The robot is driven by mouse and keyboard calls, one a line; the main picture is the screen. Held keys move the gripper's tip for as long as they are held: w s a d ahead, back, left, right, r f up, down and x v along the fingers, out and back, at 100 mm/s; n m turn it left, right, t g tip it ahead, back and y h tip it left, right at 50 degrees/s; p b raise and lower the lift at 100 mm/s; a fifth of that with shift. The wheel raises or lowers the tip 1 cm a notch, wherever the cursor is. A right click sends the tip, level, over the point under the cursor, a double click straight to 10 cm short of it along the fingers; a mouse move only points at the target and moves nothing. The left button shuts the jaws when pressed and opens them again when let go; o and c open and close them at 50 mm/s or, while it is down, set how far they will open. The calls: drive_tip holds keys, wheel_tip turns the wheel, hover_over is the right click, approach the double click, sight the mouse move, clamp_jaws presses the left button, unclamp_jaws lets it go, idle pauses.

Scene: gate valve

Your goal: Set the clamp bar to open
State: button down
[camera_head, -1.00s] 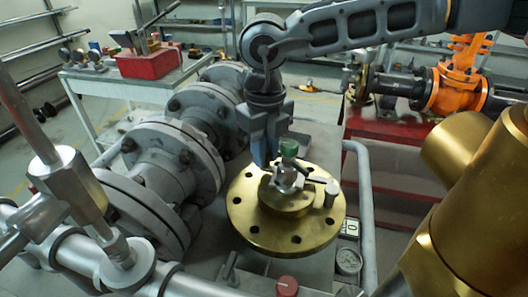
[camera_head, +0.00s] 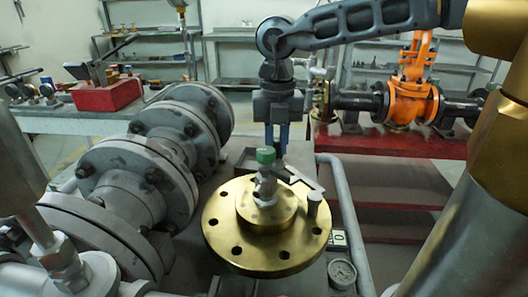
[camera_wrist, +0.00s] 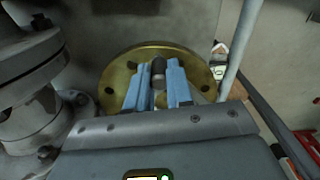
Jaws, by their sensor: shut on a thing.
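A round brass flange (camera_head: 226,238) with bolt holes stands in the middle of the head view. On it sits a small grey fitting with a green cap (camera_head: 265,156). The grey clamp bar (camera_head: 301,179) runs out to the right behind the cap, near an upright grey peg (camera_head: 314,204). My gripper (camera_head: 277,140) points down just behind the green cap, its tips partly hidden. In the wrist view its blue fingers (camera_wrist: 158,90) are closed around a dark grey rounded piece (camera_wrist: 158,70) over the brass flange, which seems to be part of the bar.
Large grey flanged pipework (camera_head: 130,185) stands close on the left. A grey pipe (camera_head: 345,220) runs along the right, beside a gauge (camera_head: 341,272). An orange valve (camera_head: 410,95) sits on a red bench behind. A red box (camera_head: 107,94) stands on the back-left table.

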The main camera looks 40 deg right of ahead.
drive_tip(key=shift+s+d+m+b, duration=0.25)
drive_tip(key=shift+d+m+b, duration=0.1)
drive_tip(key=shift+d+m, duration=0.65)
drive_tip(key=shift+d, duration=0.1)
drive_tip(key=c, duration=1)
unclamp_jaws()
drive_tip(key=shift+r, duration=0.1)
wheel_tip(320, 180, up, 8)
drive_tip(key=shift+f, duration=0.2)
